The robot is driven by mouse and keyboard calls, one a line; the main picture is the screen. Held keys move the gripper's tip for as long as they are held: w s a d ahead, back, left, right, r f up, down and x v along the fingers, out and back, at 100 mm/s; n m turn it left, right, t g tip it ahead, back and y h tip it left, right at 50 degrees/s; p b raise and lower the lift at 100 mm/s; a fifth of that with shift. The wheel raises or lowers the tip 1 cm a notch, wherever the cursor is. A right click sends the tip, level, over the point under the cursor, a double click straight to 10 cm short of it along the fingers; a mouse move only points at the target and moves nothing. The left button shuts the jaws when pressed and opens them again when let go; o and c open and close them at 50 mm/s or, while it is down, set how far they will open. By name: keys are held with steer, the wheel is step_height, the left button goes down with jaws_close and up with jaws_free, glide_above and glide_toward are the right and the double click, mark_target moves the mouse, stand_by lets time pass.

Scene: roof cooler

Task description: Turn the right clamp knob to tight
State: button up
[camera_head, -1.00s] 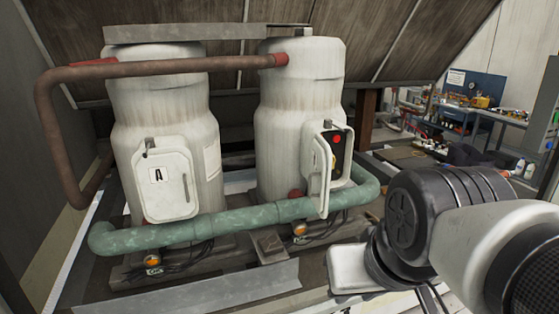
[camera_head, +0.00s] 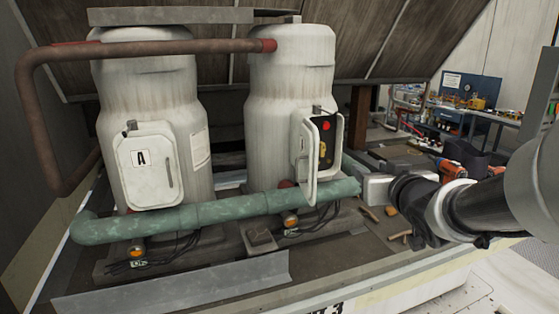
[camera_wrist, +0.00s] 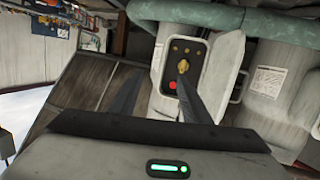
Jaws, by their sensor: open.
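The right white tank (camera_head: 288,100) carries a small box with its white door (camera_head: 306,160) swung open. Inside, a dark panel holds a red button (camera_head: 326,126) and a yellow knob-like part (camera_head: 322,149).
A green pipe (camera_head: 230,212) crosses in front of both tanks. The left tank (camera_head: 150,80) has a closed box marked A (camera_head: 150,165). Orange lamps (camera_head: 290,220) sit at the bases. Loose sticks, a drill (camera_head: 452,170) and a workbench (camera_head: 480,112) lie to the right.

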steer(key=w+f+n+y, duration=0.1)
steer(key=w+f+y, duration=0.1)
steer(key=n+t+y, duration=0.2)
steer(key=y, duration=0.1)
glide_toward(323, 149)
steer(key=x, duration=0.9)
steer(key=shift+w+f, duration=0.1)
steer(key=shift+w, duration=0.05)
steer(key=shift+c, duration=0.4)
steer(key=c, duration=0.9)
steer(key=shift+c, duration=0.2)
